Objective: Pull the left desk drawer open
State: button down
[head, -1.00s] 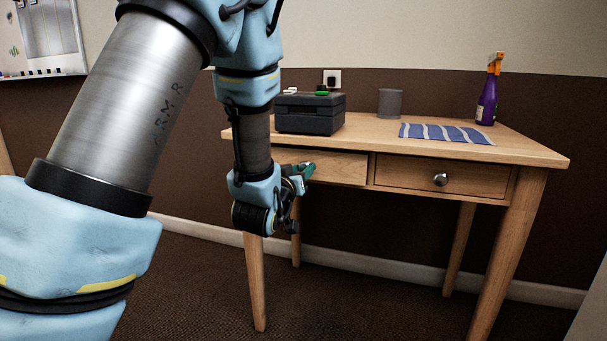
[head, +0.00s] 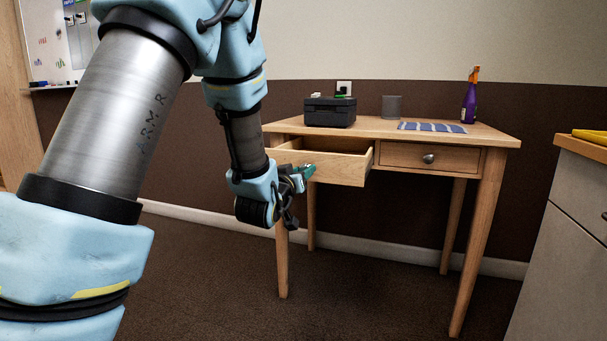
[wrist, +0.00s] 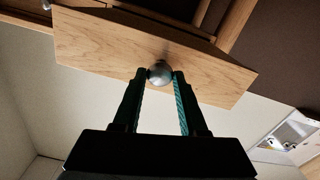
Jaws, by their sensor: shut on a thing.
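The left drawer (head: 340,168) of the wooden desk (head: 480,131) stands pulled out, with its inside partly showing; the part I can see looks empty. My gripper (head: 304,173) is at the drawer's front, and the arm hides the drawer's left part. In the wrist view, my gripper (wrist: 160,76) has its two fingers on either side of the round metal knob (wrist: 160,70), shut on it. The drawer front (wrist: 110,45) fills the upper part of that view.
The right drawer (head: 440,156) is shut. On the desk are a black box (head: 330,112), a grey cup (head: 391,106), a striped cloth (head: 432,127) and a purple spray bottle (head: 469,103). A grey cabinet (head: 560,240) stands at the right. The floor before the desk is clear.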

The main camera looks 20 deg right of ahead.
jog(key=shift+s+a, duration=0.4)
jog(key=shift+s, duration=0.05)
jog(key=shift+c, duration=2.2)
grip_release()
